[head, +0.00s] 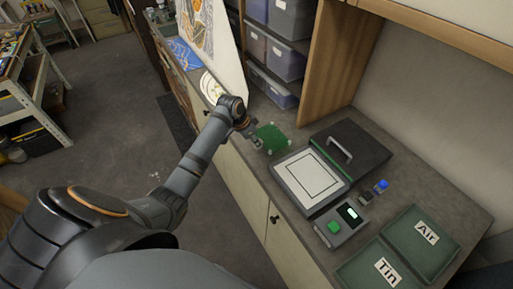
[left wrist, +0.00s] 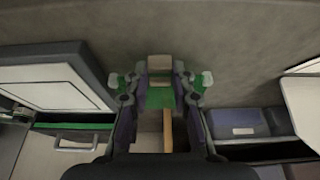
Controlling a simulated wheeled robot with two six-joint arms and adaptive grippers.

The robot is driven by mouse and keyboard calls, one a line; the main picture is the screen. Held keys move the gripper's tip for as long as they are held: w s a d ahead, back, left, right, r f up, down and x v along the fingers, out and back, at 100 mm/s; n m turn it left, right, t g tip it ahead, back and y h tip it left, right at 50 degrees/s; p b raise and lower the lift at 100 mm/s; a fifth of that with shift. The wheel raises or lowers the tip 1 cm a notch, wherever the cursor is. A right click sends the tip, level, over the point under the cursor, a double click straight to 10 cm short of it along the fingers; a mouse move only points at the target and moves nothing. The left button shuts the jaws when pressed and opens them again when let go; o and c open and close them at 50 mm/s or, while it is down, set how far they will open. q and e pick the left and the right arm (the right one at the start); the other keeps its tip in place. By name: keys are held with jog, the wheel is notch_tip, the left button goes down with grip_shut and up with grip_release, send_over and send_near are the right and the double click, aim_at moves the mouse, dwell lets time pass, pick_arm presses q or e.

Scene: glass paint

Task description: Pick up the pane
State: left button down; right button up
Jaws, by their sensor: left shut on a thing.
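The pane (head: 273,139) is a small green square with pale corners, at the counter's near edge left of the press in the head view. My left gripper (head: 257,143) is shut on its near side. In the left wrist view, green parts of the pane (left wrist: 160,99) show between the fingers of my left gripper (left wrist: 160,85), with pale corners outside them. The fingers hide much of the pane there. I cannot tell whether the pane touches the counter. My right gripper is in neither view.
A press with a white framed plate (head: 308,178) and an open dark lid (head: 350,150) stands right of the pane. Storage bins (head: 285,59) stand behind.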

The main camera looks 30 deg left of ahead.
pick_arm(q)
jog(key=s+d+r+b, duration=0.3)
jog(key=s+r, duration=0.6)
jog(key=s, duration=0.4)
jog(key=shift+s+d+r+b, duration=0.25)
jog(key=shift+d+r+b, duration=0.15)
jog(key=shift+b, duration=0.1)
jog(key=shift+w, duration=0.1)
